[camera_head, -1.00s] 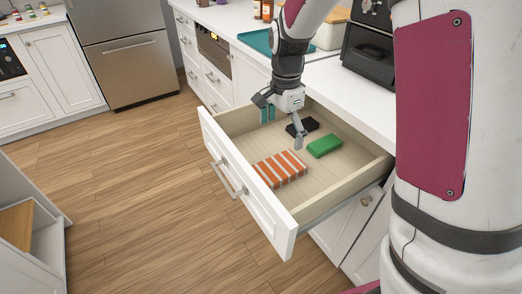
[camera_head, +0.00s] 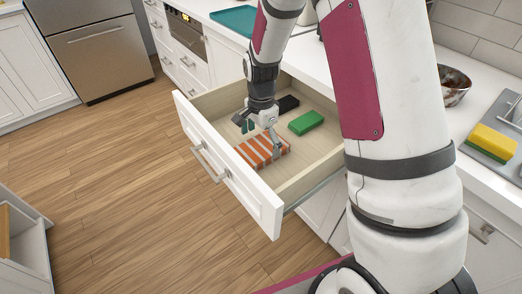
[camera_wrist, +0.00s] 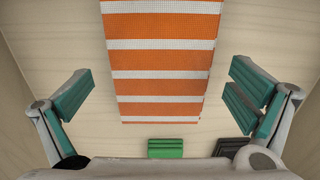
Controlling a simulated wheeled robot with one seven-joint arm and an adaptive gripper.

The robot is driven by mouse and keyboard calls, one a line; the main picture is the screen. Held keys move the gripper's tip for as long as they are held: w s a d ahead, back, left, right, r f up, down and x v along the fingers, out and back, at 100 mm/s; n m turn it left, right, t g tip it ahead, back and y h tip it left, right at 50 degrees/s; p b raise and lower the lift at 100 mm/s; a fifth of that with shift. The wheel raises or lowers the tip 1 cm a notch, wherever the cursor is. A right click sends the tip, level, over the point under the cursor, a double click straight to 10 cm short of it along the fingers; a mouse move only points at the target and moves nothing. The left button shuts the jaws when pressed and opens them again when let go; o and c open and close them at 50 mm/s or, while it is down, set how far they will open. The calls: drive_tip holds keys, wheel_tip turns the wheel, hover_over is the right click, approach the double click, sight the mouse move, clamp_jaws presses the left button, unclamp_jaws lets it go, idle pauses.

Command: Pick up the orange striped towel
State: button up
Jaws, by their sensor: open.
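The orange striped towel (camera_head: 262,150), a folded orange and white block, lies in the open drawer (camera_head: 312,171) near its front. In the wrist view the towel (camera_wrist: 160,62) runs from the top edge to the middle, between and beyond the two fingers. My gripper (camera_head: 262,137) is inside the drawer, low over the towel's far side. The head view does not show whether a finger touches the towel.
A green block (camera_head: 306,122) and a black item (camera_head: 287,104) lie behind the towel in the drawer. The drawer walls surround my gripper. A yellow sponge (camera_head: 492,141) lies on the counter at right.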

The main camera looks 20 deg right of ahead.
wheel_tip(320, 180, down, 2)
drive_tip(key=shift+f, duration=0.1)
drive_tip(key=c, duration=1.1)
